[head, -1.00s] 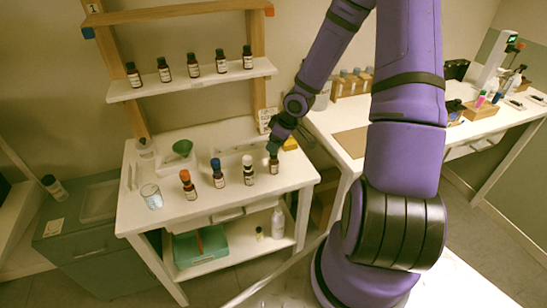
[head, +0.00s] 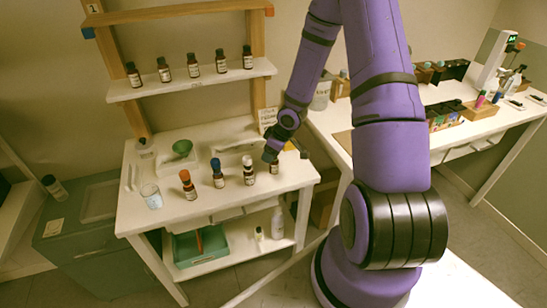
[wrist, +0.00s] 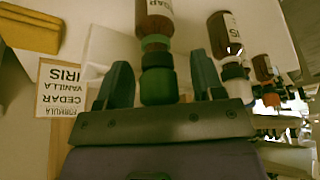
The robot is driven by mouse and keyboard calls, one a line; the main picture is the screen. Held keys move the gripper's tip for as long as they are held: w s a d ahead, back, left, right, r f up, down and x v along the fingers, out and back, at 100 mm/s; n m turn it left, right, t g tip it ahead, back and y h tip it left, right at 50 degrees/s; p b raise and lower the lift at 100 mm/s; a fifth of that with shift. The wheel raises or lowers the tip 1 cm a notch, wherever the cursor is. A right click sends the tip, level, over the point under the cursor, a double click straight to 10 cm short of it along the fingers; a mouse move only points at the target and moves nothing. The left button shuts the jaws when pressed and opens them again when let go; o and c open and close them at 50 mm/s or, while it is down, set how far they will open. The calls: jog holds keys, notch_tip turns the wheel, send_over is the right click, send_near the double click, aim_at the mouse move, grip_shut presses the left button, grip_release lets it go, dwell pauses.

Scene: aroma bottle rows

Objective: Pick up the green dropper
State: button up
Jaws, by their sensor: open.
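The green dropper (wrist: 158,84) sits on top of a brown bottle (wrist: 155,20) with a white label, seen upside down in the wrist view. In the head view this bottle (head: 275,168) stands at the right end of a row on the white table, its top hidden by my gripper (head: 271,154). My gripper (wrist: 160,88) is open, with one finger on each side of the green dropper. Small gaps show between the dropper and the fingers.
A white-topped bottle labelled IRIS (wrist: 223,38) stands close by. Blue-topped (head: 217,174) and orange-topped (head: 187,186) bottles continue the row left. A formula card (wrist: 62,88) and yellow object (wrist: 30,30) are near. Several bottles stand on the shelf (head: 190,86) above.

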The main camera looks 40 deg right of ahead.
jog(key=shift+c, duration=0.3)
jog(key=c, duration=0.6)
jog(key=shift+r, duration=0.2)
jog(key=shift+r, duration=4.85)
